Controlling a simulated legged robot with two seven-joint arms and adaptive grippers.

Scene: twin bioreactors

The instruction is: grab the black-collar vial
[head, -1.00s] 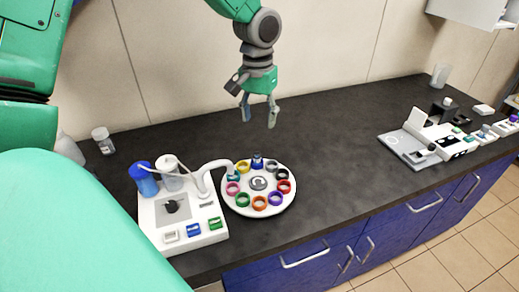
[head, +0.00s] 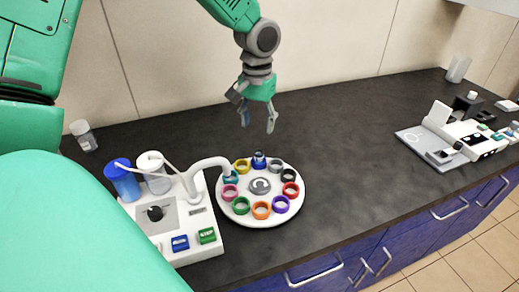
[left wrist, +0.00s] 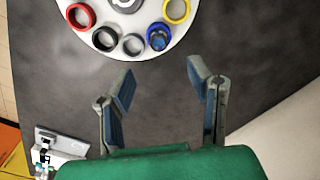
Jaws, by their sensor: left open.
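A round white carousel (head: 236,212) stands on the dark bench and carries a ring of coloured collars. The black collar (head: 288,175) is at its right side, between the grey and red ones. In the left wrist view the black collar (left wrist: 105,39) is near the top left; I cannot tell whether a vial stands in it. A vial (head: 259,159) shows in the blue collar at the back. My left gripper (head: 258,125) is open and empty above the bench behind the carousel. In the left wrist view its fingers (left wrist: 160,85) point toward the carousel's edge, apart from every collar.
A white pump unit (head: 170,225) with a curved spout and blue and white bottles adjoins the carousel on the left. A small clear jar (head: 83,135) is at the back left. More equipment (head: 455,140) stands at the far right. The bench between is clear.

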